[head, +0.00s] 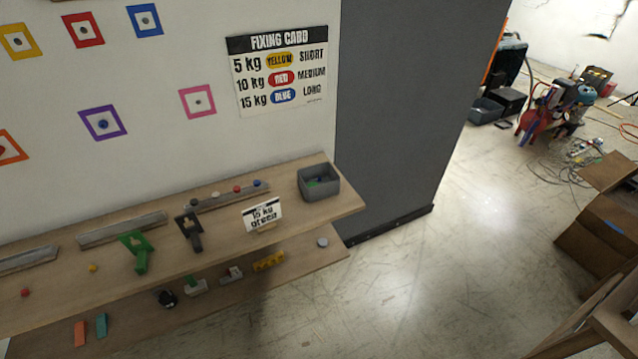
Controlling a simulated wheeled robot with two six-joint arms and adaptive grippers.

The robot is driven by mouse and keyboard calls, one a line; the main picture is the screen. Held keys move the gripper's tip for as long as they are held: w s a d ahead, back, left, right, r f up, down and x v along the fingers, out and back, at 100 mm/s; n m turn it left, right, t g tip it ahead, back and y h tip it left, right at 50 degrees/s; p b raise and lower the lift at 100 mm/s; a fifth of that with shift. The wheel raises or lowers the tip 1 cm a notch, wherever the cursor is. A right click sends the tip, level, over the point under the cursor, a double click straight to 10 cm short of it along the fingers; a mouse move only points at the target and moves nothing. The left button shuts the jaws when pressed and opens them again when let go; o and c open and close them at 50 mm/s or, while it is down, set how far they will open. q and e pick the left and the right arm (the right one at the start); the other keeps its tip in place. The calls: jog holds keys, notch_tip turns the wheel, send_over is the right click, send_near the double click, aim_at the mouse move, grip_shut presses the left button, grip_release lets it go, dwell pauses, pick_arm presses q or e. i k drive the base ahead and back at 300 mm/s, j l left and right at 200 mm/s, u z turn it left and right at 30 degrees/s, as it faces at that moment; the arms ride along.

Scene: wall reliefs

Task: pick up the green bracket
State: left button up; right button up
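The green bracket (137,251) stands on the upper wooden shelf, left of a black bracket (191,232). It has a flat plate at the back and an arm pointing forward. A small light-coloured mark shows on its plate. Neither of my grippers shows in the head view, and nothing touches the green bracket.
The upper shelf (330,208) also bears a "15 kg green" sign (262,215), a grey bin (319,183), metal rails and small coloured pegs. The lower shelf holds several small items. Coloured squares and a fixing card (280,76) are on the wall.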

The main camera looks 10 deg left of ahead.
aim_at(142, 250)
jog(key=u, duration=1.55)
